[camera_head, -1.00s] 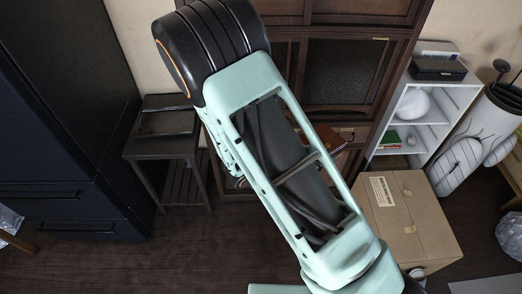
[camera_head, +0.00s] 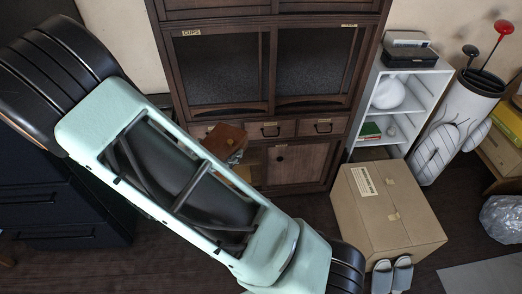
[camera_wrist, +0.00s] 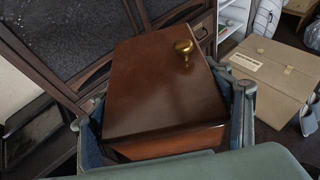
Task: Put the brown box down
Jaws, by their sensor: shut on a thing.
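The brown box (camera_wrist: 160,85) is a glossy dark wooden box with a brass knob (camera_wrist: 184,47) on its face. It fills the middle of the wrist view, between the two fingers of my gripper (camera_wrist: 166,112), which is shut on it. In the head view the brown box (camera_head: 224,140) shows just beyond my arm, in front of the dark wooden cabinet (camera_head: 282,128). My arm hides part of it there and most of the gripper. I cannot tell whether anything touches the box from below.
A cardboard box (camera_head: 390,215) stands on the floor at right, with grey slippers (camera_head: 392,275) before it. Behind it are a white shelf (camera_head: 405,110) and a white golf bag (camera_head: 455,120). Dark floor (camera_head: 320,213) shows between the cabinet and the cardboard box.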

